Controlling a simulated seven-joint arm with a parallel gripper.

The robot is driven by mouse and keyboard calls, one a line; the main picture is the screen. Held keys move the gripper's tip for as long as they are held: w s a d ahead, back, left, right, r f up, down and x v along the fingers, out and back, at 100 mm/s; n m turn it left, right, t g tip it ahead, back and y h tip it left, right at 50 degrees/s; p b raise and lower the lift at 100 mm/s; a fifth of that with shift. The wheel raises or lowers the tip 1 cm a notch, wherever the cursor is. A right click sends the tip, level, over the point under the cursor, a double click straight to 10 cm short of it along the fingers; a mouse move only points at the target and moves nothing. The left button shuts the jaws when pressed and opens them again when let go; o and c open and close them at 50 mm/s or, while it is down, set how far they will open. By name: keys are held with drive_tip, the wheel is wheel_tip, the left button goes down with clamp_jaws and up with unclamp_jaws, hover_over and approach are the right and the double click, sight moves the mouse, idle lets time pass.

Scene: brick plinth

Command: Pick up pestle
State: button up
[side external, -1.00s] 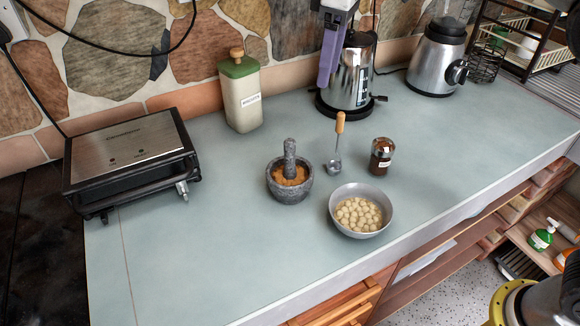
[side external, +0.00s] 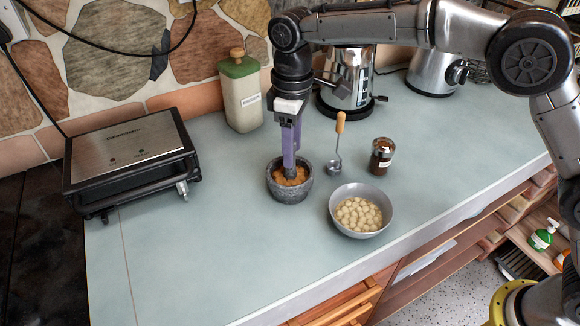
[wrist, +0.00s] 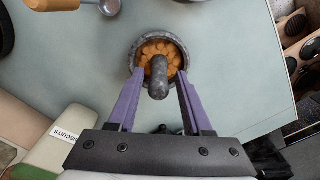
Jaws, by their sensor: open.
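The grey stone pestle (wrist: 158,78) stands in the mortar (wrist: 137,52), its rounded top toward the wrist camera. The mortar (side external: 290,190) is dark grey stone with orange-brown contents and sits on the counter. My gripper (side external: 290,172) points down over the mortar with its purple fingers around the pestle, which they mostly hide in the side external view. In the wrist view my gripper (wrist: 160,78) is open, with one finger on each side of the pestle and gaps visible between. Whether a fingertip touches the mortar cannot be told.
A bowl of pale round pieces (side external: 361,228) stands right of the mortar. A biscuit canister (side external: 241,98) stands behind, and a grill (side external: 130,155) at left. The front counter is clear.

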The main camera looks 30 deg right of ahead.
drive_tip(key=f, duration=0.5)
drive_tip(key=shift+w+a+f, duration=0.1)
drive_tip(key=shift+w, duration=0.1)
clamp_jaws()
